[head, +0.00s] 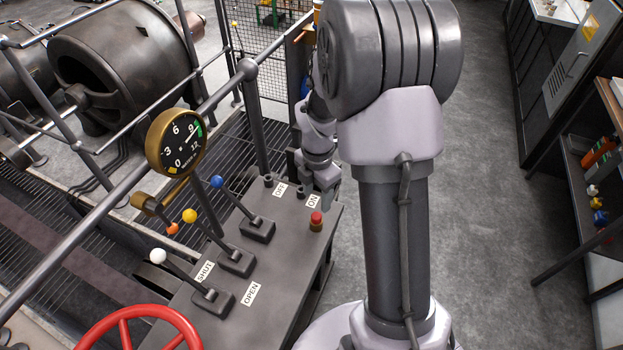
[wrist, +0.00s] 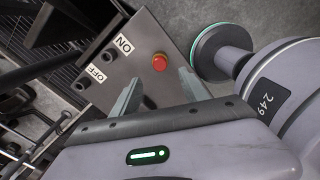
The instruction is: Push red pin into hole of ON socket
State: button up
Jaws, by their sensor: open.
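A short red pin with a rounded head (head: 316,218) stands upright on the grey console top, near the ON label (head: 313,201). In the wrist view the red pin (wrist: 160,62) shows just beyond the two open fingers. The dark ON socket (head: 300,192) sits beside its label, left of my gripper. In the wrist view it shows as a small dark spot (wrist: 108,56) by the label; its hole cannot be made out. My gripper (head: 326,200) is open and empty over the console's right end. It also shows in the wrist view (wrist: 159,80), its fingertips apart from the pin.
The OFF socket (head: 268,181) is left of the ON socket. Blue (head: 216,182), yellow (head: 190,216) and white (head: 158,256) lever knobs rise on the left. A railing with a gauge (head: 176,142) runs behind. Open floor lies to the right.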

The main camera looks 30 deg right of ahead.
aim_at(316, 216)
notch_tip(316, 216, down, 9)
jog(key=b, duration=0.3)
jog(key=shift+r, duration=0.15)
grip_shut()
jog(key=shift+r+p, duration=2.15)
jog(key=shift+r, duration=0.25)
jog(key=shift+f, duration=0.1)
